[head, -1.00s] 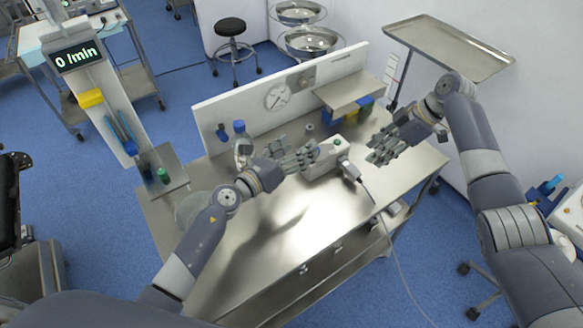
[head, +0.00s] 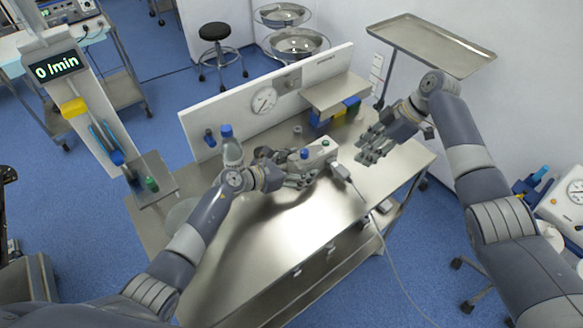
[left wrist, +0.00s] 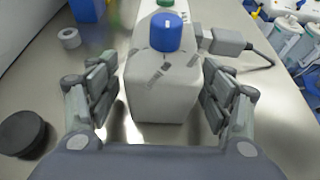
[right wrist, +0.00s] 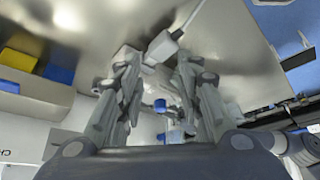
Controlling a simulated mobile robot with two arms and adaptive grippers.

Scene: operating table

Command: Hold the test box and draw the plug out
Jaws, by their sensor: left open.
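The test box (head: 318,154) is a pale grey block with a blue knob and a green button on top, standing on the steel table. In the left wrist view the box (left wrist: 158,92) lies between the fingers of my left gripper (left wrist: 160,105), which is open with a gap on both sides. In the head view my left gripper (head: 298,172) is at the box's left end. The grey plug (head: 341,171) is in the box's right side, its cable trailing; it also shows in the left wrist view (left wrist: 227,42). My right gripper (head: 370,148) is open and empty, right of the plug.
A bottle with a blue cap (head: 232,150) stands close behind my left wrist. A raised steel shelf (head: 338,92) with blue and yellow bins under it is at the back. A dark round puck (left wrist: 24,132) lies left of my left gripper. The front table surface is clear.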

